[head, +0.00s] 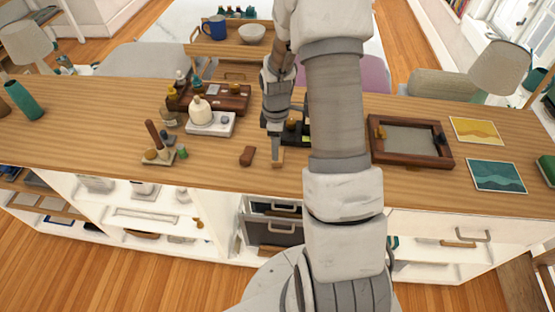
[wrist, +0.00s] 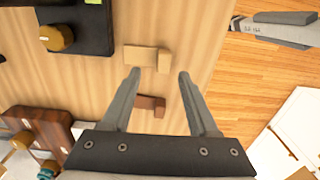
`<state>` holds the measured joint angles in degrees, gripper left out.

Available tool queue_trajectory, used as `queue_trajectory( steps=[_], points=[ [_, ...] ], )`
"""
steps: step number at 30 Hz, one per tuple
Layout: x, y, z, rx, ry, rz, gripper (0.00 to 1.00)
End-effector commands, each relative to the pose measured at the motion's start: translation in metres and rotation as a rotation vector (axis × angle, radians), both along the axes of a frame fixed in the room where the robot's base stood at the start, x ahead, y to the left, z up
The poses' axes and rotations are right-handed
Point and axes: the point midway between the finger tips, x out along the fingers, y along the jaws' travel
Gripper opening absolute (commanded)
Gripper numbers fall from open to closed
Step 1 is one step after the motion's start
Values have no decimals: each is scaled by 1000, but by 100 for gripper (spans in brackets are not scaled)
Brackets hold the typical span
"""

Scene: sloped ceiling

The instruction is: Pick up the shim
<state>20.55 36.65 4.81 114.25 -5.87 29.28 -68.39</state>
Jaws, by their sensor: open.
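A small pale wooden piece (wrist: 141,56), likely the shim, lies on the wooden counter with a raised block at one end. In the head view the pale piece (head: 278,158) is near the counter's front edge, just below my gripper (head: 274,136). A small dark brown piece (head: 247,156) lies to its left. In the wrist view my gripper (wrist: 159,74) is open and empty, its fingertips just short of the pale piece. The brown piece (wrist: 150,104) shows between the fingers, below them. I cannot tell the exact height above the counter.
A black device with a brass knob (wrist: 57,37) sits close to the pale piece. A white box with a cream bottle (head: 208,124) and a small tool stand (head: 158,157) are to the left. A dark framed tray (head: 410,160) is to the right. The counter's front edge is close.

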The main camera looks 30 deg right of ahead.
Motion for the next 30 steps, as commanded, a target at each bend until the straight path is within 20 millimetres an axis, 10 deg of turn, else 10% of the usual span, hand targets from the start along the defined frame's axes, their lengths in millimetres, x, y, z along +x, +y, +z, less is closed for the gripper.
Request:
queue_trajectory(
  steps=[18, 30],
  points=[
    [-6, 1, -44, 1, 1, 0, 60],
    [-6, 1, -44, 0, 0, 0, 0]
  ],
)
